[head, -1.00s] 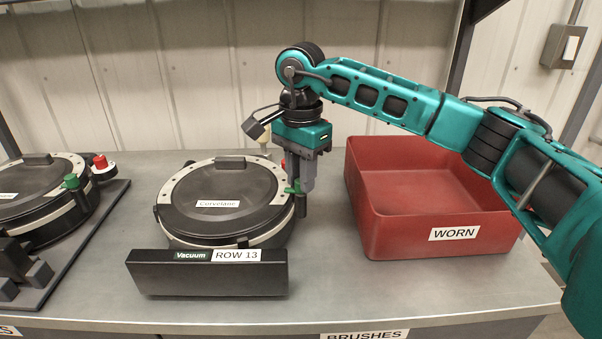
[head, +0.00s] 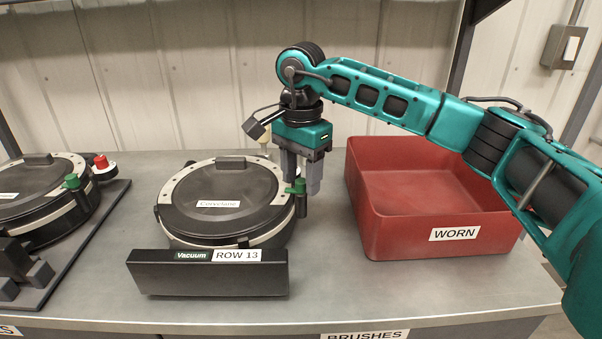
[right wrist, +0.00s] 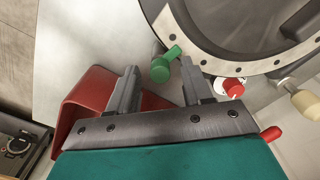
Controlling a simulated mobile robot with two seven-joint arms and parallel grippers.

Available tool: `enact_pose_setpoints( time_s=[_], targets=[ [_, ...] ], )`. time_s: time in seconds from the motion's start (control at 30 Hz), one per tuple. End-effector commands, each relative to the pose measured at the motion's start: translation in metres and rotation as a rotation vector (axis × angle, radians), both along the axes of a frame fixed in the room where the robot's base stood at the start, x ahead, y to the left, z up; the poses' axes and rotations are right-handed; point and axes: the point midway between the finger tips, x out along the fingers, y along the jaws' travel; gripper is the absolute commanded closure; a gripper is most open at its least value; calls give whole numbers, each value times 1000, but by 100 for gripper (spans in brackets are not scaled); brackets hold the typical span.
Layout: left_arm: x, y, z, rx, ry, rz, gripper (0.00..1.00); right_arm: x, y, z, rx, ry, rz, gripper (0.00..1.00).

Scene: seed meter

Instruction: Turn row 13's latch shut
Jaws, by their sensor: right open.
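Row 13's seed meter (head: 222,200) is a round black housing with a pale ring, a "Corvelane" label and a "ROW 13" plate (head: 236,256) in front. Its green latch (head: 297,187) sits on a dark post at the right edge of the housing. The latch also shows in the right wrist view (right wrist: 161,68), its short lever pointing toward the ring. My right gripper (head: 302,186) points down at the latch with its jaws open. In the right wrist view the fingers (right wrist: 159,72) stand on either side of the latch, with visible gaps. My left gripper is out of view.
A red bin (head: 376,217) marked "WORN" stands close to the right of the gripper. Another meter (head: 38,205) with a green latch and red knob is at the left. A red-and-white knob (right wrist: 229,86) and cream knob (right wrist: 306,103) sit near the fingers.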

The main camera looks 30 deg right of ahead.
Motion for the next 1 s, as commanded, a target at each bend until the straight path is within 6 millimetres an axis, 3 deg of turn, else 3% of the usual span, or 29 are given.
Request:
enact_pose_setpoints(
  time_s=[0.17, 0.63, 0.8, 1.0],
  targets=[
    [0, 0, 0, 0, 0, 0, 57, 1, 0, 18, 1, -3, 0, 50],
    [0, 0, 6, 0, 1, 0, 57, 0, 0, 114, 0, -4, 0, 50],
    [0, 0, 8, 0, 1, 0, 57, 0, 0, 128, 1, -2, 1, 50],
    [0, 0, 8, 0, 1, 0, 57, 0, 0, 129, 0, -1, 1, 50]
  ],
)
